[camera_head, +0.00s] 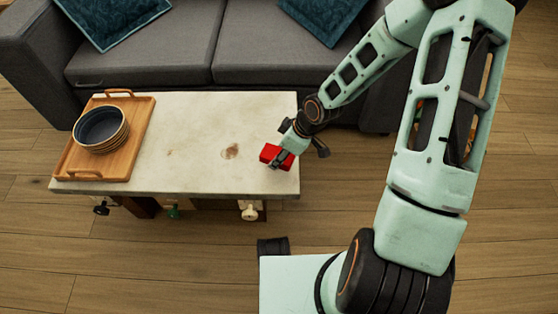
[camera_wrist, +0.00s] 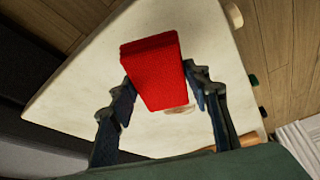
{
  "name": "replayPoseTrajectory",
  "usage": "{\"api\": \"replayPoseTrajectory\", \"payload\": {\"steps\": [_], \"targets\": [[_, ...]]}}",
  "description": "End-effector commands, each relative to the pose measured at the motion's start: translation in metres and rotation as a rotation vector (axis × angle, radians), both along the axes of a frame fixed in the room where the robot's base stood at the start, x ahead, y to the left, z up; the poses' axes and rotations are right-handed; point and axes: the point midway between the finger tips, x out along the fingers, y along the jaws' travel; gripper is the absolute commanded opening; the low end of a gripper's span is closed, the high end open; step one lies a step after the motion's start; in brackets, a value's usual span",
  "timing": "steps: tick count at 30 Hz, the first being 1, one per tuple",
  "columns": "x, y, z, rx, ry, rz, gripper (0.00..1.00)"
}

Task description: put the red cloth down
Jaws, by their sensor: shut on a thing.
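The red cloth (camera_head: 272,153) is a compact folded block at the right end of the pale-topped coffee table (camera_head: 205,125). My gripper (camera_head: 279,160) is at the cloth, with its fingers against it. In the wrist view the red cloth (camera_wrist: 153,72) sits between the two dark fingers of my gripper (camera_wrist: 160,85), with the table top (camera_wrist: 75,105) behind it. My gripper is shut on the cloth. I cannot tell whether the cloth touches the table top or is held just above it.
A wooden tray (camera_head: 138,135) with a stack of dark bowls (camera_head: 101,129) stands on the table's left end. The middle of the table top is clear. A grey sofa (camera_head: 150,50) with teal cushions (camera_head: 113,18) stands behind the table. Wooden floor (camera_head: 170,265) lies in front.

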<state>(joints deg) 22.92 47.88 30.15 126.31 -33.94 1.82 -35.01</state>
Motion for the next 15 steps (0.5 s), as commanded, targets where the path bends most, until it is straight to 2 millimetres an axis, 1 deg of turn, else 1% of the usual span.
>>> {"api": "replayPoseTrajectory", "payload": {"steps": [1,3,6,15], "targets": [[0.004,0.002,-0.009,0.001,0.002,0.001,0.21],[0.001,0.001,-0.023,-0.001,0.004,0.0,0.21],[0.002,0.001,-0.035,0.0,0.002,0.001,0.21],[0.002,0.001,-0.035,0.0,0.0,0.0,0.21]]}}
